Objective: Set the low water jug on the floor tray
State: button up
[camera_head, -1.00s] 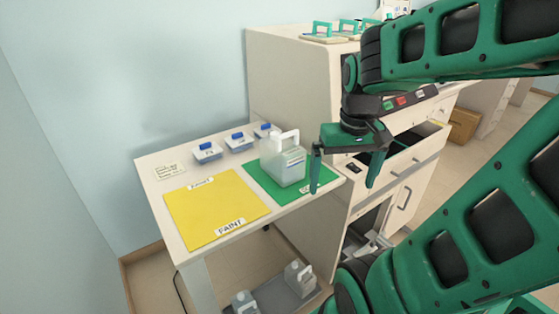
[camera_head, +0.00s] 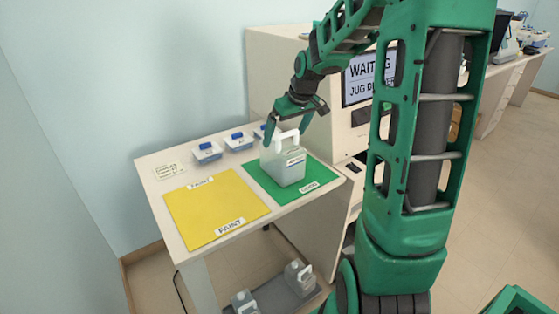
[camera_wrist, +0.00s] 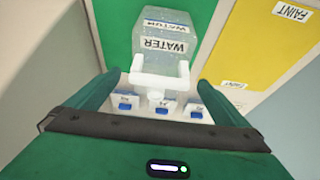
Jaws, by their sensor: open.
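A translucent water jug (camera_head: 284,163) with a white handle stands upright on the green mat (camera_head: 313,184) on the table. My gripper (camera_head: 295,128) is open just above it, its fingers to either side of the white handle. In the wrist view the jug (camera_wrist: 162,47), labelled WATER, lies ahead of my open gripper (camera_wrist: 160,88), with the handle between the fingers. I cannot tell whether they touch. The grey floor tray (camera_head: 285,294) is under the table and partly hidden. Two grey jugs, one at the left (camera_head: 244,302) and one at the right (camera_head: 299,277), stand there.
A yellow mat (camera_head: 216,207) marked FAINT lies left of the green one. Several small blue-lidded boxes (camera_head: 239,142) stand along the table's back edge. A tall cabinet (camera_head: 275,70) with a screen (camera_head: 361,78) rises behind. The table edge lies above the tray.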

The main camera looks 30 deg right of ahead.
jog(key=shift+x, duration=3.15)
jog(key=shift+s, duration=0.1)
jog(key=c, duration=1.9)
